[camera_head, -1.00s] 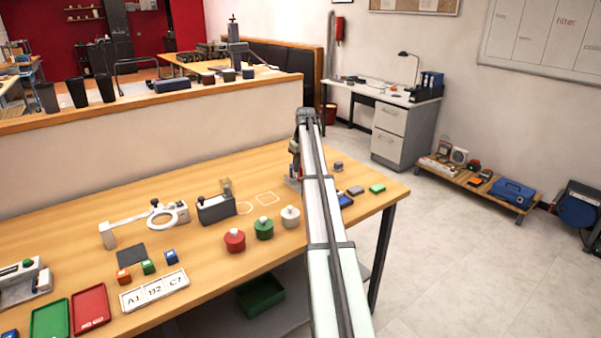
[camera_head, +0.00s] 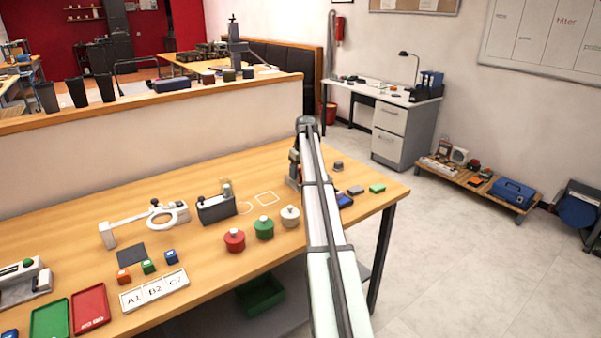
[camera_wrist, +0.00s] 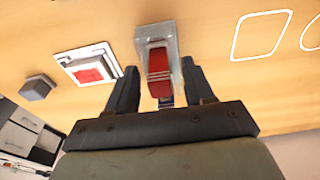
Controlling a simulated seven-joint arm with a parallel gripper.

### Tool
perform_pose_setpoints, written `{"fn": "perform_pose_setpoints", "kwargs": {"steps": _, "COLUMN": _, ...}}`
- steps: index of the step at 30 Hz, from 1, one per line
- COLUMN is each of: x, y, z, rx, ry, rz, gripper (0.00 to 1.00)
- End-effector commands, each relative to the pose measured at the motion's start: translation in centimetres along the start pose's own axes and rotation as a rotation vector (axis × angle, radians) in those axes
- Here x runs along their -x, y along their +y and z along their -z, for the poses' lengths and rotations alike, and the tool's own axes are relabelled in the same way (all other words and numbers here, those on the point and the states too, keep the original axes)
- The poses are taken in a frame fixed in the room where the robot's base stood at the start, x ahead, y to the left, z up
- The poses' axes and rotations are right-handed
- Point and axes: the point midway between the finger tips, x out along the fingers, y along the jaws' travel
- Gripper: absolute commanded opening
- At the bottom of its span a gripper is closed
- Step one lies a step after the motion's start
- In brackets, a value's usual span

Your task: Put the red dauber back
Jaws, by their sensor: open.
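In the wrist view, a red piece (camera_wrist: 158,80) sits at a pale grey block-like holder (camera_wrist: 156,34). It may be the red dauber, but I cannot tell for sure. My gripper (camera_wrist: 160,70) is open, with one finger on each side of the red piece. I cannot tell whether the fingers touch it. In the head view, my arm hides most of this spot. A red pot (camera_head: 235,240) with a pale knob stands on the table, beside a green pot (camera_head: 264,228) and a white pot (camera_head: 289,216).
A white tile with a red square (camera_wrist: 90,68) and a dark grey block (camera_wrist: 37,87) lie left of my gripper in the wrist view. A ring-shaped magnifier (camera_head: 168,214) and a dark box (camera_head: 216,209) stand left on the table. White outlines (camera_head: 266,198) mark bare wood.

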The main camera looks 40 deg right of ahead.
Motion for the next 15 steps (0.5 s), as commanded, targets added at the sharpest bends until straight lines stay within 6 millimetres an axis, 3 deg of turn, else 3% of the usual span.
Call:
{"fn": "perform_pose_setpoints", "kwargs": {"steps": 8, "x": 0.5, "y": 0.0, "z": 0.1, "rx": 0.0, "ry": 0.0, "rz": 0.0, "gripper": 0.53}}
{"fn": "perform_pose_setpoints", "kwargs": {"steps": 15, "x": 3.9, "y": 0.1, "z": 0.1, "rx": 0.0, "ry": 0.002, "rz": -0.001, "gripper": 0.53}}
